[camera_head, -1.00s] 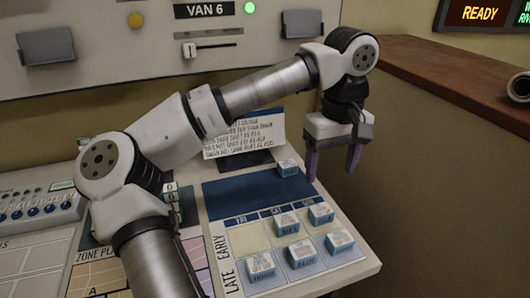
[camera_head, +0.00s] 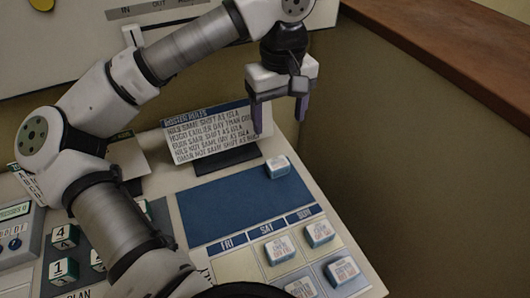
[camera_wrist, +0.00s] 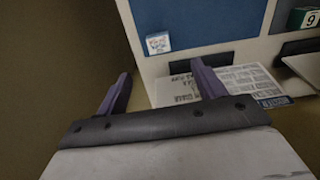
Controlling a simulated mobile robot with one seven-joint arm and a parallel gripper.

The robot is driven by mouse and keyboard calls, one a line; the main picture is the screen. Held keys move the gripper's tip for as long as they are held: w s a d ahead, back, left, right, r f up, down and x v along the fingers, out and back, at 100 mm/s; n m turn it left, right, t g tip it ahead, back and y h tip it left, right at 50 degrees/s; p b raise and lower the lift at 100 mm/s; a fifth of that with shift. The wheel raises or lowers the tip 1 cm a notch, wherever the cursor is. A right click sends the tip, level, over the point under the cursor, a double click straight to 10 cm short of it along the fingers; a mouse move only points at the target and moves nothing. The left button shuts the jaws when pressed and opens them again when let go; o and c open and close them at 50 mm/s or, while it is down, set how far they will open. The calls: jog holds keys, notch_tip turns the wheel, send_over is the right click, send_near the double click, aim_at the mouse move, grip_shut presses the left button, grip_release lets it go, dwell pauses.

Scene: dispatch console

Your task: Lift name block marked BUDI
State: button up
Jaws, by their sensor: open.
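A small white-topped name block (camera_head: 278,166) sits alone at the top right corner of the dark blue panel (camera_head: 226,212). It also shows in the wrist view (camera_wrist: 158,42), with print too small to read surely. Other name blocks stand on the roster grid: one (camera_head: 279,250) and one (camera_head: 319,233) in the upper row, one (camera_head: 341,271) and one (camera_head: 300,288) below. I cannot tell which is marked BUDI. My gripper (camera_head: 279,122) is open and empty, with purple fingers pointing down. It shows above the lone block in the head picture, apart from it.
A roster rules card (camera_head: 212,132) stands behind the blue panel, close to my gripper's left finger. Numbered blocks, one marked 4 (camera_head: 63,236), stand at the left. A brown ledge (camera_head: 460,60) runs along the right. The space right of the console is clear.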

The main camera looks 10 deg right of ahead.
jog(key=p, duration=0.1)
send_over(277, 162)
jog(key=f, duration=0.8)
jog(key=shift+s+f, duration=0.2)
jog(key=shift+s, duration=0.15)
jog(key=shift+w+d+f+p, duration=0.15)
jog(key=shift+f+p, duration=0.35)
jog(key=shift+f, duration=0.8)
jog(key=shift+w+a+f+p, duration=0.15)
jog(key=shift+f+p, duration=0.35)
jog(key=shift+f, duration=0.8)
jog(key=c, duration=1.1)
jog(key=shift+o, duration=0.2)
